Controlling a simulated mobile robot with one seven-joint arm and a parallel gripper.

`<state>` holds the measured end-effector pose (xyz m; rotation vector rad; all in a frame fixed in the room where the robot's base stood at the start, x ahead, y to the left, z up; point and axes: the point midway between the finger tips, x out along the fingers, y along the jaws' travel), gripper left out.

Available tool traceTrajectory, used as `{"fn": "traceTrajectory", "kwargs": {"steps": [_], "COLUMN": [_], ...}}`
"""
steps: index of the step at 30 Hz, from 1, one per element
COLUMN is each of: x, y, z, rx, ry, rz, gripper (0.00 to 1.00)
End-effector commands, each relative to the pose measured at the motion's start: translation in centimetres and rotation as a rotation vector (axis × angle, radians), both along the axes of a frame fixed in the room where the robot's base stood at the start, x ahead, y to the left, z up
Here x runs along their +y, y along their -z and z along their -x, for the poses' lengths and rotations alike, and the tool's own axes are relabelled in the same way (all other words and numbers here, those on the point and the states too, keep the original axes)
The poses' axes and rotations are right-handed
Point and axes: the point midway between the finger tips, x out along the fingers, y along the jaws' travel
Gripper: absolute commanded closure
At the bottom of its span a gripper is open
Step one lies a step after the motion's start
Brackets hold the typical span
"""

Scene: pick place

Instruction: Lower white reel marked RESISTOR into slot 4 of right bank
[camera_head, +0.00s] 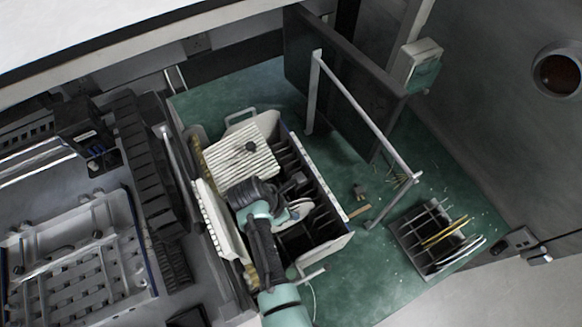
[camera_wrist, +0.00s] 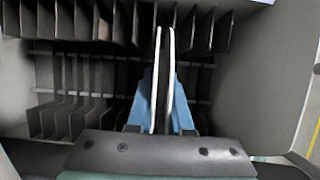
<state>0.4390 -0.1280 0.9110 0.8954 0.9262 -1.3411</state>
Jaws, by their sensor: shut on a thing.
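The white reel (camera_wrist: 157,85) shows edge-on in the wrist view as two thin white discs, upright between the blue fingers of my gripper (camera_wrist: 165,105). My gripper is shut on it. The reel's far edge lies near the row of dark dividers at the top of the wrist view; I cannot tell which slot it lines up with. In the head view the reel (camera_head: 298,210) shows as a pale disc beside my gripper, over the slotted box (camera_head: 343,240). The RESISTOR marking and slot numbers are not readable.
Dark dividers (camera_wrist: 62,118) also stand at lower left in the wrist view. A ribbed white block (camera_head: 240,155) lies beside the slots. A grey rail (camera_head: 365,115) stands to the right. A small rack (camera_head: 432,235) holds yellow and white pieces.

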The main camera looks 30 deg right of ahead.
Motion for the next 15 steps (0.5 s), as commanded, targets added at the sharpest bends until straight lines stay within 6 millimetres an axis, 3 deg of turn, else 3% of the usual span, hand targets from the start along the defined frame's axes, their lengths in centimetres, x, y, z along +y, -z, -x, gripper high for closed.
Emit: {"fn": "traceTrajectory", "kwargs": {"steps": [15], "x": [0.0], "y": [1.6], "z": [0.0], "rx": [0.0], "ry": [0.0], "rz": [0.0], "gripper": [1.0]}}
